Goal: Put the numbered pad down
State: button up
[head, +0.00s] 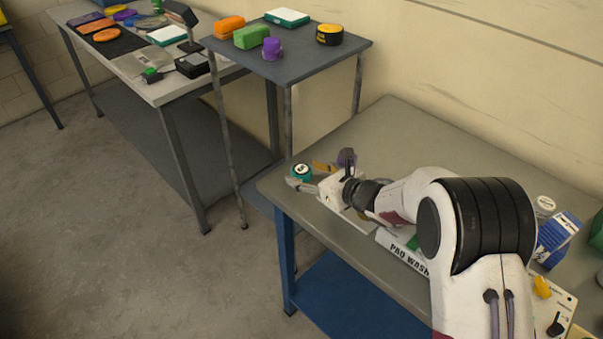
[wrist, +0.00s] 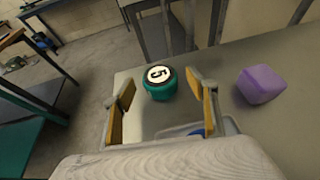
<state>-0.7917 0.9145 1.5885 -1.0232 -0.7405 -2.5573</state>
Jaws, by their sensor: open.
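The numbered pad (head: 301,171) is a round teal pad with a white top marked 5. It rests on the grey table near its left corner, and also shows in the wrist view (wrist: 162,88). My gripper (head: 322,173) is open, with its fingers spread to either side of the pad in the wrist view (wrist: 161,94). The pad appears just past the fingertips, with visible gaps on both sides. I see nothing held between the fingers.
A purple block (wrist: 262,84) lies right of my gripper. A tray labelled PAD WASH (head: 405,253) and a blue-white box (head: 556,238) stand on the same grey table (head: 400,125). A higher stand (head: 320,55) with several pads is behind left.

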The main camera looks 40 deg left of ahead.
aim_at(305, 172)
jog(key=shift+a+f, duration=0.15)
jog(key=shift+a, duration=0.25)
jog(key=c, duration=1.1)
notch_tip(305, 172, up, 18)
dwell(0.6)
dwell(0.4)
